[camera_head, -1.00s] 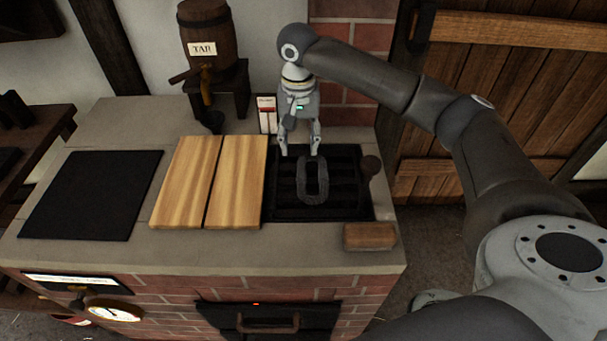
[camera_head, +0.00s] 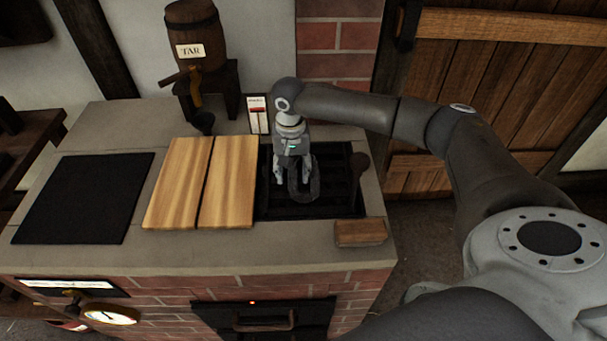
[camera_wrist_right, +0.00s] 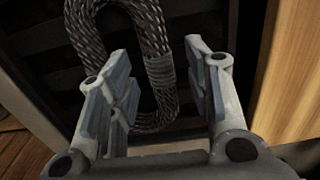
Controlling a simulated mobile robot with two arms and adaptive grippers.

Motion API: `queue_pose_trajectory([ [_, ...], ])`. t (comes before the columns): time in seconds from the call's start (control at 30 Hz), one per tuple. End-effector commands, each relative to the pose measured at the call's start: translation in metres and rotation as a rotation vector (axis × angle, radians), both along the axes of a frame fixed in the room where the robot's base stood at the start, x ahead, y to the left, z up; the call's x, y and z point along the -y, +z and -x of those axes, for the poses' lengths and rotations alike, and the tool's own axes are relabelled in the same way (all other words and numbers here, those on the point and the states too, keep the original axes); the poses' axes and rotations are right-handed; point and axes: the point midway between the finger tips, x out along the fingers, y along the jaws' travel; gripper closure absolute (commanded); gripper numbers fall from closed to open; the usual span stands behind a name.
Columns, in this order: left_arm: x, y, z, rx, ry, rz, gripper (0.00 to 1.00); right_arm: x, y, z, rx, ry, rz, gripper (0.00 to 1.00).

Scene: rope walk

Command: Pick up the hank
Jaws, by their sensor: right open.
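The hank (camera_head: 314,184) is a dark grey oval loop of rope lying on the black slatted recess (camera_head: 336,205) at the right of the brick counter. In the right wrist view the hank (camera_wrist_right: 146,30) shows a braided pattern and a wrapped band on one side. My right gripper (camera_head: 291,180) is open and low over the hank's left side. In the wrist view its fingers (camera_wrist_right: 160,90) stand apart, with the banded side of the loop between them in the picture. I cannot tell whether they touch it. My left gripper is not in view.
Two light wooden boards (camera_head: 228,185) lie left of the recess, and a black plate (camera_head: 85,198) lies farther left. A wooden block (camera_head: 361,232) sits at the front right. A tar barrel (camera_head: 195,35) stands on a stand behind. A dark handle rises at the recess's right edge.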

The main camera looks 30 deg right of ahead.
Motion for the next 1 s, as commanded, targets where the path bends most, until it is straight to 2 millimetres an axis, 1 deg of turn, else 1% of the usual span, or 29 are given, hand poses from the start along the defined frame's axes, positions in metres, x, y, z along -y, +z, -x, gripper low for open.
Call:
queue_pose_trajectory([
  [0.1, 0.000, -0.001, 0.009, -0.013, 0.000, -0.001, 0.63, 0.000, 0.000, 0.000, 0.000, 0.000, 0.000, 0.55],
  [0.23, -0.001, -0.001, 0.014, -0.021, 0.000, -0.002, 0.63, 0.000, 0.000, 0.000, 0.000, 0.000, 0.000, 0.72],
  [0.4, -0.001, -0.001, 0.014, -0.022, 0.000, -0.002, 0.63, 0.000, 0.000, 0.000, 0.000, 0.000, 0.000, 0.94],
  [0.47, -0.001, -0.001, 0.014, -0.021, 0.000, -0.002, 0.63, 0.000, 0.000, 0.000, 0.000, 0.000, 0.000, 1.00],
  [0.8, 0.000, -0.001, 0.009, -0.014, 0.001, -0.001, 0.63, 0.000, 0.003, 0.000, 0.001, 0.000, -0.001, 1.00],
  [0.93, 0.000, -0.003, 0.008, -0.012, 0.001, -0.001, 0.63, 0.000, 0.012, -0.001, 0.002, 0.001, -0.002, 1.00],
  [1.0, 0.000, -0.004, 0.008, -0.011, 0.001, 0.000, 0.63, 0.000, 0.021, -0.001, 0.002, 0.000, -0.002, 1.00],
])
